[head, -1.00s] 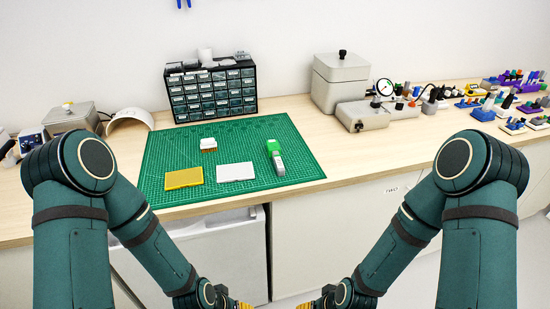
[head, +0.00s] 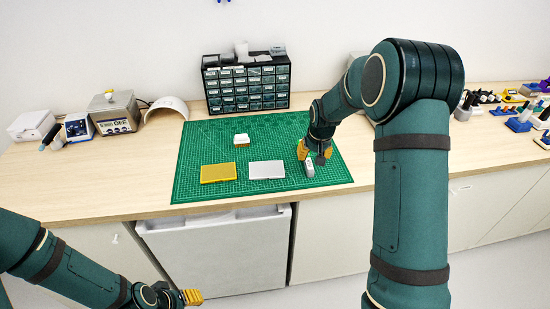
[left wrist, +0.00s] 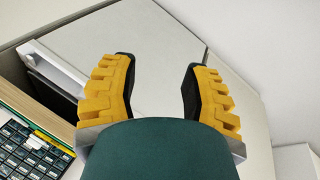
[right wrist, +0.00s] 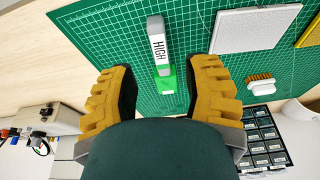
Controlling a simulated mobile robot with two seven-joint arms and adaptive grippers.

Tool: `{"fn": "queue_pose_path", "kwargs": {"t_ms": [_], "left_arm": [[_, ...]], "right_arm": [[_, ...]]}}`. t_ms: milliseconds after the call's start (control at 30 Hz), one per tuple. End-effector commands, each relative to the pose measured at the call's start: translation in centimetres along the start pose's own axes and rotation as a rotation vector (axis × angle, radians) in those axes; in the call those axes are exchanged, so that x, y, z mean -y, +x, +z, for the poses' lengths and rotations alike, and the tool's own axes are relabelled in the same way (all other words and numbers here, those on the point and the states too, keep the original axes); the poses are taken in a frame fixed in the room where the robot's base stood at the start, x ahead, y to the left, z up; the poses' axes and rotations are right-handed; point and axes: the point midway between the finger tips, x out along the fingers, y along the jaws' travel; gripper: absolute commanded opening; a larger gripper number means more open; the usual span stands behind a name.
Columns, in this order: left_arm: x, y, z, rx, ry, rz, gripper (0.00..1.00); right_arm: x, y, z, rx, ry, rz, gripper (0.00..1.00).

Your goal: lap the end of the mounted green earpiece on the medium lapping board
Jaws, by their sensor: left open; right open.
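The mounted green earpiece lies on the green cutting mat (head: 190,150). Its grey part (head: 309,170) shows below my right gripper in the head view, where the green part is hidden. In the right wrist view the grey part (right wrist: 155,35) reads HIGH and the green part (right wrist: 166,82) lies between the open fingers. My right gripper (head: 312,157) is open over it; contact cannot be told. A yellow board (head: 218,173) and a pale grey board (head: 266,169) lie to its left; which is medium is not readable. My left gripper (head: 190,297) is open and empty, low before the bench.
A white-topped brush (head: 241,141) with orange bristles lies behind the boards. A drawer cabinet (head: 246,84) stands at the back of the mat. A power unit (head: 115,112) and a curved cream-coloured piece (head: 166,108) stand left.

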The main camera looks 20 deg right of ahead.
Motion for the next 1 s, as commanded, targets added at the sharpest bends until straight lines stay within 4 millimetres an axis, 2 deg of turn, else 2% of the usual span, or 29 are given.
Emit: {"fn": "queue_pose_path", "kwargs": {"t_ms": [67,167,800,1000], "left_arm": [[-0.1,-0.2,-0.1,-0.001,0.0,0.001,0.47],[0.0,0.1,0.0,-0.001,0.001,0.0,0.47],[1.7,4.8,1.9,0.035,0.011,0.002,0.47],[2.0,5.5,2.4,0.044,0.014,0.003,0.47]], "right_arm": [[-0.8,-0.9,-0.7,-0.004,0.007,0.012,0.48],[-0.9,-0.7,-0.9,-0.004,0.009,0.016,0.48],[-0.9,7.3,-0.8,-0.004,0.007,0.014,0.48],[-1.0,8.7,-0.8,-0.004,0.008,0.014,0.48]]}}
